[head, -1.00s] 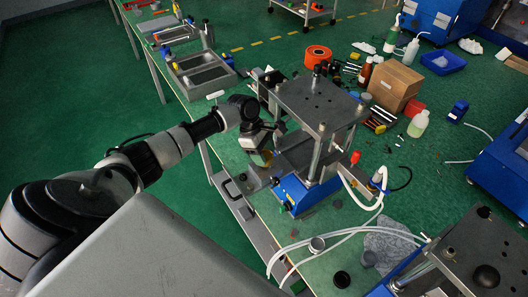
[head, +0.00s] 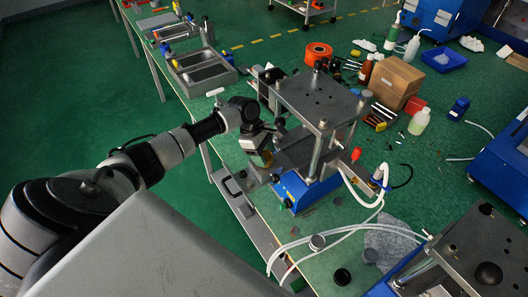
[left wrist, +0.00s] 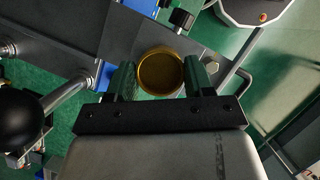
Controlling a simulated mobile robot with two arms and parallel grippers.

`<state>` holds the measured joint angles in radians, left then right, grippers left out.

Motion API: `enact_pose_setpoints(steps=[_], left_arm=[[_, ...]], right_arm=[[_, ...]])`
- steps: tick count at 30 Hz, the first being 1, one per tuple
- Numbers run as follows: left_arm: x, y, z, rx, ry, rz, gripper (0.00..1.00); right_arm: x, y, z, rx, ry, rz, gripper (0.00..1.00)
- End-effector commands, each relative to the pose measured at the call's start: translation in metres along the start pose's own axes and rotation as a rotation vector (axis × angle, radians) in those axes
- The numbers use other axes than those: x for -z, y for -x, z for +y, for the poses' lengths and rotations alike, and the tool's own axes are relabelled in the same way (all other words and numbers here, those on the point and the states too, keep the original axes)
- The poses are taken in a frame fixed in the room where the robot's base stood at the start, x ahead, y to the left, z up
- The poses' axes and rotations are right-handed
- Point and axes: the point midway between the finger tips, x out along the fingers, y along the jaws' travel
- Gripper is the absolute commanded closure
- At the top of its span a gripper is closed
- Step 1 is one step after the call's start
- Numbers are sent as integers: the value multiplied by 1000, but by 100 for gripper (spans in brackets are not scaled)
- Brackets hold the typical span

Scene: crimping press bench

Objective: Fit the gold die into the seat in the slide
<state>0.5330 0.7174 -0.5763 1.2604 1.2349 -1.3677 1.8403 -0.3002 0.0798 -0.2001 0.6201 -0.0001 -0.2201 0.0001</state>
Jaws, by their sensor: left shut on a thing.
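The gold die (left wrist: 161,72) is round with a raised rim and sits between the two fingers of my left gripper (left wrist: 160,80). In the left wrist view a grey metal plate (left wrist: 128,34), seemingly the slide, lies behind the die. I cannot tell the gap between die and plate. The seat is not visible, perhaps hidden by the die or gripper. My right gripper is not in view.
The press's upright posts and top plate stand close to the right of my left gripper. White hoses (head: 318,238) curve over the bench in front. A grey tray (head: 203,72) lies farther back. A second press (head: 480,250) stands at lower right.

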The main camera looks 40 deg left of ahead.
Motion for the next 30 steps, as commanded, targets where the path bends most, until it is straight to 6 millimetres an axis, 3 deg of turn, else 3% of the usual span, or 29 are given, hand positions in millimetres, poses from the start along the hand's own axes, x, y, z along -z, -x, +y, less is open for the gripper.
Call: enact_pose_setpoints(steps=[14, 15, 19, 20, 30], left_arm=[[3, -7, 0, 0, 0, 0, 84], [3, -8, 0, 1, 0, 0, 42], [3, -8, 0, 1, 0, 0, 22], [3, -8, 0, 1, 0, 0, 18], [4, -4, 0, 0, 0, 1, 18]], right_arm=[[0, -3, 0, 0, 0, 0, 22], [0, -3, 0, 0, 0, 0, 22], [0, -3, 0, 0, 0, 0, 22], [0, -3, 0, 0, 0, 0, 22], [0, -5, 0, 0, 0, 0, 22]])
